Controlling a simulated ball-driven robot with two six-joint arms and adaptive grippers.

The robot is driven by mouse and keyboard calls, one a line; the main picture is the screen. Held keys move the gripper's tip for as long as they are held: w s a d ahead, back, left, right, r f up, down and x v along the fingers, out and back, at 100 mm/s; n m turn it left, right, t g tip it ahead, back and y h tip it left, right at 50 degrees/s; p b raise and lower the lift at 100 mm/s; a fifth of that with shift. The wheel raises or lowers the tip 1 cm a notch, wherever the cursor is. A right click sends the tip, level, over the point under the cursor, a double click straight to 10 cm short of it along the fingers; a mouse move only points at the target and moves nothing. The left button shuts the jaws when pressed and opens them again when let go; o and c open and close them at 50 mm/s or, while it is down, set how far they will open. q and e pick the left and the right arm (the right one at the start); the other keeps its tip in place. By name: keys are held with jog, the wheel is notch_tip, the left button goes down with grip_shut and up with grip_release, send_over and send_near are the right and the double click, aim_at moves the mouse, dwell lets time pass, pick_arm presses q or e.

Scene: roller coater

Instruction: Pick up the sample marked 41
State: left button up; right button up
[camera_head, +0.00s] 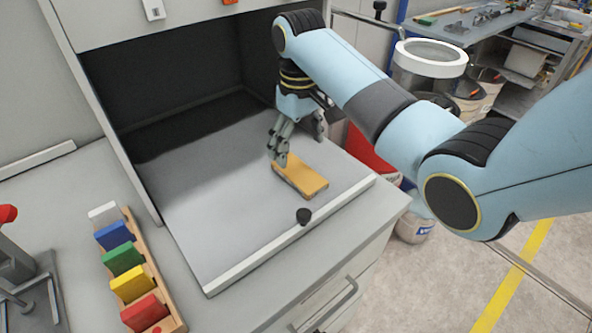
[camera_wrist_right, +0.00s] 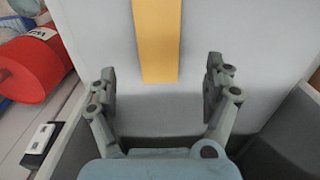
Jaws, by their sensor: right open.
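An orange-yellow block (camera_head: 301,176) lies flat on the grey panel inside the dark booth. I can read no number on it, so I cannot tell whether it is the sample marked 41. My right gripper (camera_head: 299,147) points down above the panel, just behind the block, with its fingers apart and nothing between them. In the right wrist view the open gripper (camera_wrist_right: 160,85) spans wider than the block (camera_wrist_right: 157,40), which lies ahead between the finger lines. My left gripper is not in view.
A wooden rack (camera_head: 152,268) with several coloured plates stands at the left. In the right wrist view a red cylinder (camera_wrist_right: 35,68) lies at the left. The panel left of the block is clear.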

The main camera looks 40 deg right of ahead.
aim_at(300, 173)
notch_tip(300, 173, down, 2)
jog(key=f, duration=0.4)
jog(key=shift+s+d+f+p, duration=0.15)
jog(key=shift+s+f+p, duration=0.05)
jog(key=shift+p, duration=0.2)
jog(key=shift+f, duration=0.5)
jog(key=c, duration=0.5)
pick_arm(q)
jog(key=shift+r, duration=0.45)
pick_arm(e)
jog(key=c, duration=0.8)
